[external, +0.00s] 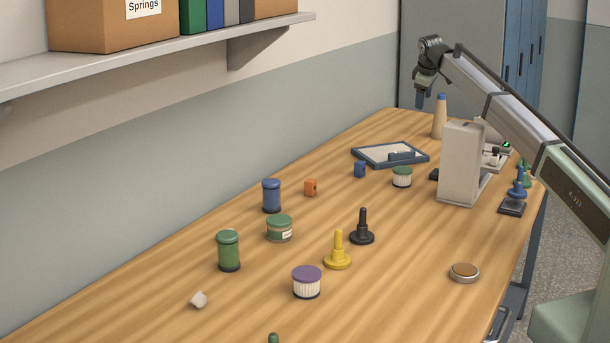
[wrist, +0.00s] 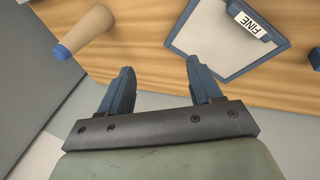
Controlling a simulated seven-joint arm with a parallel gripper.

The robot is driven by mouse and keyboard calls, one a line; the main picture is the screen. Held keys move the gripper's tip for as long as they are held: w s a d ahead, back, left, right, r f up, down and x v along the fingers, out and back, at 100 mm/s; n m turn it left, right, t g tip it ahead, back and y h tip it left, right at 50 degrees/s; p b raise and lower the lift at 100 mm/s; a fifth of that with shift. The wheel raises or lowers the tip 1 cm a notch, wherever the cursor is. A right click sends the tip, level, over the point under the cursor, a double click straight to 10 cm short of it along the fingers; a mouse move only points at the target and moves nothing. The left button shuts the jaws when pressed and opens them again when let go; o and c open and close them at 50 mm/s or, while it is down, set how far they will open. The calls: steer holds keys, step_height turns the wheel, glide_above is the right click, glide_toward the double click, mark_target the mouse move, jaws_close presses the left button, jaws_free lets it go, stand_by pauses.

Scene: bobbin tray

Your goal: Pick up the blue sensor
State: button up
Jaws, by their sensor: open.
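A small blue block-like piece (external: 359,169), which looks like the blue sensor, stands on the wooden table just in front of the shallow tray's left side. It is too small to make out details. A blue piece at the right edge of the wrist view (wrist: 315,58) is cut off, and I cannot tell if it is the same one. My gripper (external: 420,101) is raised high above the table's far end, beyond the tray and well away from the blue piece. In the wrist view its two blue fingers (wrist: 160,78) are apart with nothing between them.
The blue-rimmed tray (external: 372,162) bears a "FINE" label (wrist: 251,25). An orange block (external: 310,187) and blue jar (external: 271,197) are further left. The front right tabletop is mostly clear.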

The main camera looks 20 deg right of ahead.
steer(key=s+a+f+g+y, duration=0.1)
steer(key=s+a, duration=0.1)
steer(key=a, duration=0.6)
steer(key=s+a+f+g, duration=0.1)
steer(key=s+a+g, duration=0.15)
steer(key=a, duration=0.65)
steer(key=g, duration=0.1)
glide_above(358, 162)
steer(key=f, duration=0.1)
steer(key=shift+m, duration=0.3)
step_height(358, 162, down, 14)
steer(key=shift+w+d+f, duration=0.1)
steer(key=shift+w+d, duration=0.05)
steer(key=shift+c, duration=0.3)
steer(key=c, duration=1)
